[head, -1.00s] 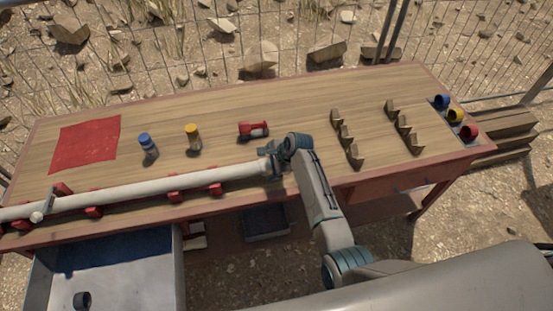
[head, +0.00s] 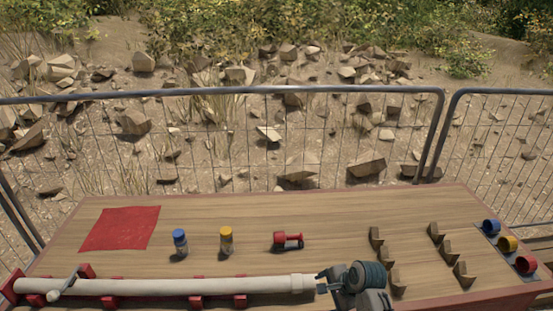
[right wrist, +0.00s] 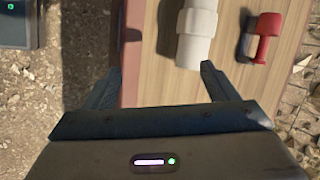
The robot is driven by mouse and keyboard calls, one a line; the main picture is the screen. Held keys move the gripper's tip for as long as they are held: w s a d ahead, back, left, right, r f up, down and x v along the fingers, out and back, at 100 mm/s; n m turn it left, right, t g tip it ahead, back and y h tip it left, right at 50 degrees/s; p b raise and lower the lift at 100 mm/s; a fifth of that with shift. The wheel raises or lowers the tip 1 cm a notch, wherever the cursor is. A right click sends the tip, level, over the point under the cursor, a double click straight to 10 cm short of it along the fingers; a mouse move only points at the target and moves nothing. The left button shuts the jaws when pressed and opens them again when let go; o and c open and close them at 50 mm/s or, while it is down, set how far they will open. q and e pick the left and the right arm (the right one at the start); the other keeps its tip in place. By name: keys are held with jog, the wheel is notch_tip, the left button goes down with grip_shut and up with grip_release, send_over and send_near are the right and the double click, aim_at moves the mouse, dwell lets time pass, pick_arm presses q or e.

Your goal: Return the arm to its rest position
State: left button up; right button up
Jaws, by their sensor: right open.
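My right gripper (head: 324,284) is at the right end of the white pipe (head: 180,286) in the head view. In the right wrist view its two fingers (right wrist: 156,84) are spread wide with nothing between them. The pipe's end (right wrist: 195,38) lies just beyond the right fingertip; I cannot tell whether they touch. The pipe rests level on red holders (head: 195,301) along the table's front edge. My left gripper is not in view.
The wooden table (head: 330,210) holds a red mat (head: 120,228), a blue-capped bottle (head: 180,243), a yellow-capped bottle (head: 226,240) and a red fitting (head: 288,240). Several wooden blocks (head: 437,233) and blue, yellow and red rings (head: 508,243) lie right. A mesh fence (head: 235,140) stands behind.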

jog(key=s+d+r+n+h, duration=0.15)
jog(key=s+d+n, duration=0.3)
jog(key=s, duration=0.55)
jog(key=s+d+r+n+h, duration=0.1)
jog(key=s+d+n+h, duration=0.15)
jog(key=s+n, duration=0.55)
jog(key=s+d+r+n+h, duration=0.1)
jog(key=s+d+n, duration=0.3)
jog(key=s, duration=0.9)
jog(key=d+f+m+g+b, duration=0.25)
jog(key=f+b, duration=0.35)
jog(key=f, duration=2.9)
jog(key=s+d+f+b, duration=0.1)
jog(key=s+f+b, duration=0.1)
jog(key=s+f, duration=0.7)
jog(key=s+d+f+b, duration=0.1)
jog(key=s+f+b, duration=0.1)
jog(key=s+f, duration=0.7)
notch_tip(320, 180, down, 7)
jog(key=shift+s+n+b, duration=0.15)
jog(key=shift+n+b, duration=0.25)
